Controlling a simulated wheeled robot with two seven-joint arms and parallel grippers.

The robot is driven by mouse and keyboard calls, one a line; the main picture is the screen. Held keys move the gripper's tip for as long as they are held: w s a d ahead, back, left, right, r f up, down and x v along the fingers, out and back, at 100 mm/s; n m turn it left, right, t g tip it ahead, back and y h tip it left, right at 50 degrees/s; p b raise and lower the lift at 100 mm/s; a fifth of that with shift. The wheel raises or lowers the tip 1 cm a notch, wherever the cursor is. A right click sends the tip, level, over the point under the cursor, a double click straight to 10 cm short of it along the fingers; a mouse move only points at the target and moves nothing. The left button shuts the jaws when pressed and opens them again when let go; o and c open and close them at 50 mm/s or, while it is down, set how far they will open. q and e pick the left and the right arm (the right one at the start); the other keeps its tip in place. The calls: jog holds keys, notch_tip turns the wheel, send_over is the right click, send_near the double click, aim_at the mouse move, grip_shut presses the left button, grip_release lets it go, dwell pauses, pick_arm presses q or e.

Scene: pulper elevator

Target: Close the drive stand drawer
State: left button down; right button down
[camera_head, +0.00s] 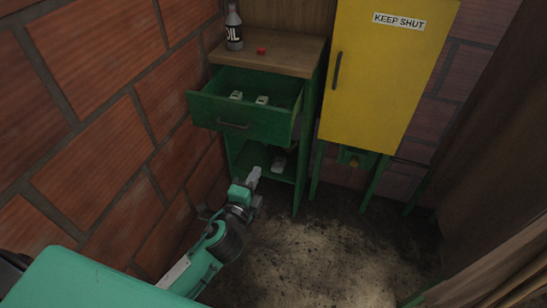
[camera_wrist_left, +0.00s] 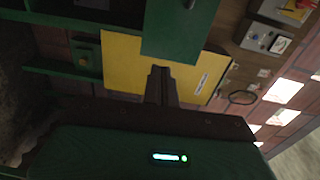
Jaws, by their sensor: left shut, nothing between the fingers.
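The green drive stand (camera_head: 318,95) stands against the brick wall with a wooden top. Its drawer (camera_head: 245,122) is pulled out, with a dark bar handle (camera_head: 233,125) on its front and small pale items inside. My left gripper (camera_head: 254,176) is shut and empty, low in front of the stand, below the drawer front and apart from it. In the left wrist view its closed fingers (camera_wrist_left: 162,80) point at the yellow cabinet (camera_wrist_left: 118,58). A green panel (camera_wrist_left: 180,35) is just past the fingertips; I cannot tell which part it is. My right gripper is not in view.
A yellow cabinet (camera_head: 385,75) marked KEEP SHUT stands on green legs to the right. An oil bottle (camera_head: 234,30) and a red cap (camera_head: 261,51) are on the stand's top. Brick wall (camera_head: 85,125) borders the left. The stained floor (camera_head: 310,250) in front is clear.

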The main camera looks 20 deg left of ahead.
pick_arm(q)
jog(key=r, duration=0.1)
send_near(276, 132)
jog(key=w, duration=0.7)
jog(key=shift+f+p, duration=0.1)
jog(key=shift+p, duration=0.25)
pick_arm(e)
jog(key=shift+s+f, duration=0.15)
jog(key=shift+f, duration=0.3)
